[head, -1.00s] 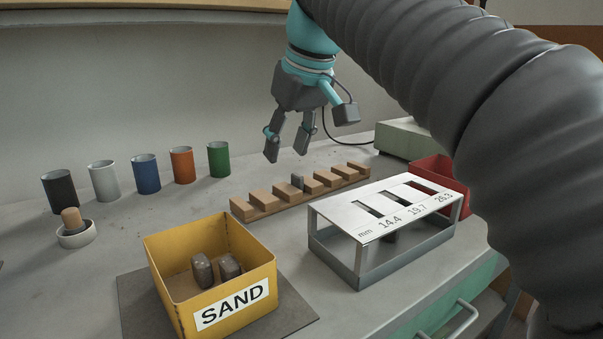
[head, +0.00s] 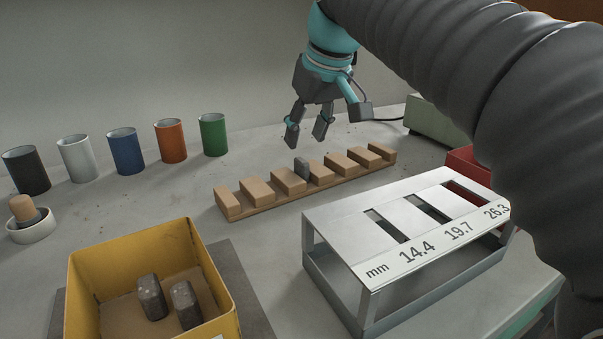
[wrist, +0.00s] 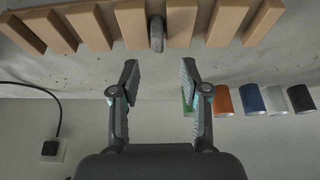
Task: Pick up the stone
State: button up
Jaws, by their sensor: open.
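A small grey stone (head: 302,167) stands upright in a slot of the wooden rack (head: 265,204), between tan blocks. In the wrist view the stone (wrist: 156,33) shows at top centre, just beyond the fingertips and roughly in line with the gap between them. My gripper (head: 307,133) is open and empty, above and a little behind the rack. Its two fingers also show apart in the wrist view (wrist: 158,78). Two more dark stones, one on the left (head: 151,297) and one on the right (head: 186,304), stand in the yellow box (head: 88,290).
A metal gauge stand (head: 345,235) with slots marked in mm stands at front right, a red bin (head: 468,165) behind it. Several coloured cups, including a green one (head: 213,135), line the back left. A cork-like piece sits in a white dish (head: 32,228).

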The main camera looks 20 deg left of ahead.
aim_at(302, 160)
jog(key=shift+d+b+x, duration=0.15)
jog(key=shift+b+x, duration=0.15)
jog(key=shift+x, duration=1.25)
jog(key=shift+d+b+x, duration=0.15)
jog(key=shift+b+x, duration=0.1)
jog(key=shift+x, duration=1.35)
grip_shut()
